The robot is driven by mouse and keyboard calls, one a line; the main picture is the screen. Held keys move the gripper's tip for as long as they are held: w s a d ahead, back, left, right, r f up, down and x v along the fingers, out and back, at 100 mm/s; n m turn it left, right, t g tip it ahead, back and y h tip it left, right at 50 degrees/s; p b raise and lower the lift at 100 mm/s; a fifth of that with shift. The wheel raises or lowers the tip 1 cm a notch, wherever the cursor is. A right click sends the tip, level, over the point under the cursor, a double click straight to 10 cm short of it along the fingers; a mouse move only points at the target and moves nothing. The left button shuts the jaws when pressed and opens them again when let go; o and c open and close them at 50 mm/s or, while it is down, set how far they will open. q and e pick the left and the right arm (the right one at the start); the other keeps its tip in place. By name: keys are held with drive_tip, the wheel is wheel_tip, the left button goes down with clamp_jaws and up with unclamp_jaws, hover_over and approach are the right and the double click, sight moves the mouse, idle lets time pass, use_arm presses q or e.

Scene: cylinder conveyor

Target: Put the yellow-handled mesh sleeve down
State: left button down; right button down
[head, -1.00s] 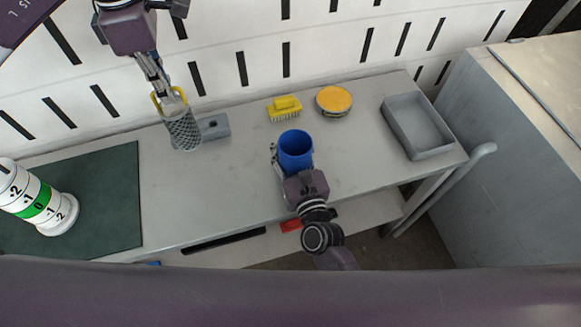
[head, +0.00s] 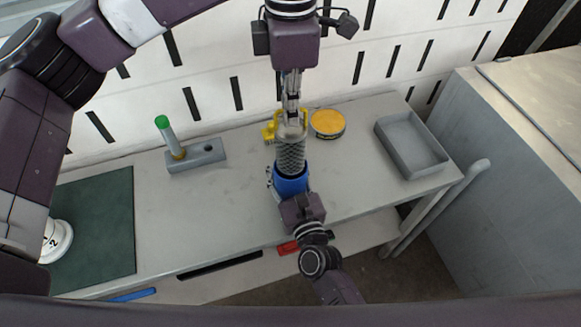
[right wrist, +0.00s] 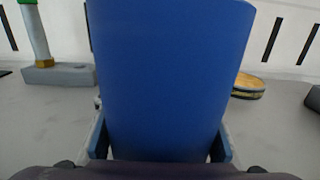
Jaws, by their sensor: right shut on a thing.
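The grey mesh sleeve (head: 291,157) hangs upright below my left gripper (head: 291,116) in the head view, with its yellow handle (head: 304,126) at the fingertips. The left gripper looks shut on that handle. The sleeve's lower end overlaps the mouth of a blue cup (head: 290,187); it seems to be inside, but the depth is hard to tell. My right gripper (head: 287,194) is shut on the cup, which also fills the right wrist view (right wrist: 165,80). The sleeve does not show in the right wrist view.
A grey block (head: 196,156) holds a green-topped rod (head: 168,134). A grey tray (head: 411,146) stands right. A dark green mat (head: 95,225) lies left.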

sight(290, 159)
use_arm(q)
wheel_tip(290, 159, down, 14)
drive_tip(key=shift+r, duration=0.2)
drive_tip(key=shift+f, duration=0.1)
drive_tip(key=c, duration=2.2)
unclamp_jaws()
drive_tip(key=shift+o, duration=0.2)
wheel_tip(290, 159, up, 12)
drive_tip(key=shift+r, duration=0.15)
use_arm(e)
drive_tip(key=c, duration=1)
unclamp_jaws()
drive_tip(key=shift+o, duration=0.2)
